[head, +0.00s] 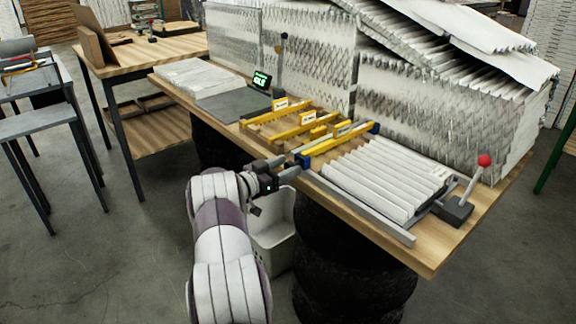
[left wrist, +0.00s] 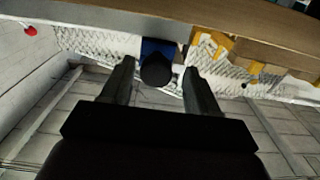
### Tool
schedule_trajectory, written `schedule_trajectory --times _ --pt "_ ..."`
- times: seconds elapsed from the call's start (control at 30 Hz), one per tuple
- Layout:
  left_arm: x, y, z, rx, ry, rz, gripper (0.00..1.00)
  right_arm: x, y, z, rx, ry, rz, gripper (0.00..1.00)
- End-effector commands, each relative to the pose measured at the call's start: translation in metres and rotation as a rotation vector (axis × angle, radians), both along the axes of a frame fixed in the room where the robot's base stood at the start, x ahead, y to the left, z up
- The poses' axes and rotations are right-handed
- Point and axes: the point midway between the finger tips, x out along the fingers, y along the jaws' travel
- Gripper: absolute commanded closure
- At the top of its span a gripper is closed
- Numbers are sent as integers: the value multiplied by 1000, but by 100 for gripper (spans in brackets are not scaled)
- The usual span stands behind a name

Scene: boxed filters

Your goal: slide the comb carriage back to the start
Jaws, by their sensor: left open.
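The comb carriage (head: 341,143) is a blue and yellow bar lying across the rails, at the left end of the white pleated filter pack (head: 385,177). In the left wrist view its blue end (left wrist: 158,46) carries a round black knob (left wrist: 156,71). My left gripper (head: 283,171) is at the table's front edge, beside the carriage's near end. It is open. In the left wrist view its two fingers (left wrist: 160,80) stand on either side of the knob, with gaps showing; I see no contact. My right gripper is not in view.
A metal rail (head: 360,211) runs along the front of the pack. A red-knobbed lever (head: 484,161) stands at the right end. Yellow bars with tags (head: 285,118) lie left of the carriage. Large filter stacks (head: 430,110) fill the back. A pale bin (head: 274,234) is below the gripper.

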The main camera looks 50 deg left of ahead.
Motion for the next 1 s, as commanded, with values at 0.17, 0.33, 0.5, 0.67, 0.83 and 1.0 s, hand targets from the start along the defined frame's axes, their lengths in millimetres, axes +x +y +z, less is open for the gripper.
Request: schedule_trajectory --times 0.17,0.33,0.5,0.67,0.83,1.0 --pt "-49 6 0 0 0 7 40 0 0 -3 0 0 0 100" --pt "-89 9 0 0 -1 6 40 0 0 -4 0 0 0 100" --pt "-109 11 0 2 -1 4 40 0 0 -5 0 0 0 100" --pt "-112 10 0 1 -1 2 40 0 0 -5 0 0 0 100" --pt "-112 10 0 1 -1 2 40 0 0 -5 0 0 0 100" --pt "-111 11 0 1 -1 2 40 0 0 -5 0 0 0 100"
